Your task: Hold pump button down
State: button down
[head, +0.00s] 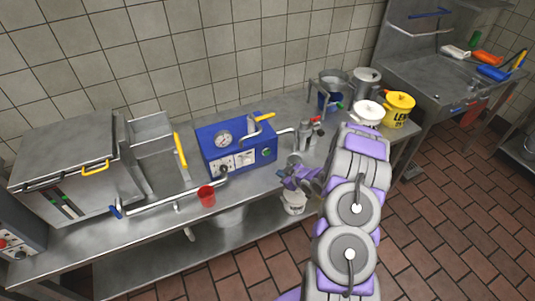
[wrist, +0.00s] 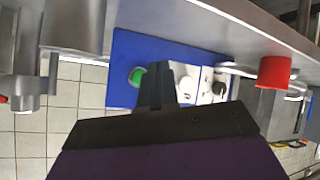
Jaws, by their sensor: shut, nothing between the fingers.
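The blue pump box (head: 235,145) stands on the steel table against the tiled wall, with a round gauge and white panels on its front. A green button (head: 266,153) sits at the right of its front face. The button also shows in the wrist view (wrist: 137,77), where the picture is upside down. My gripper (head: 284,178) is in front of and below the button, at the table's front edge. In the wrist view its dark fingers (wrist: 160,72) are shut and empty, pointing at the box just beside the button. I cannot tell whether they touch the box.
A metal fitting (head: 304,134) stands right of the box. A yellow pot (head: 398,108) and a white pot (head: 367,113) are farther right. A steel machine (head: 75,165) fills the left.

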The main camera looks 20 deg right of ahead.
aim_at(267, 152)
jog(key=w+p, duration=0.1)
jog(key=w, duration=0.2)
jog(key=w+p, duration=0.1)
jog(key=w, duration=0.3)
jog(key=shift+a+r, duration=0.15)
jog(key=shift+w+p, duration=0.45)
jog(key=shift+w, duration=0.3)
dwell(1.3)
jog(key=shift+w+p, duration=0.35)
jog(key=shift+p, duration=0.05)
jog(key=shift+w+a, duration=0.1)
jog(key=shift+w+p, duration=0.3)
jog(key=shift+w, duration=0.1)
dwell(4.2)
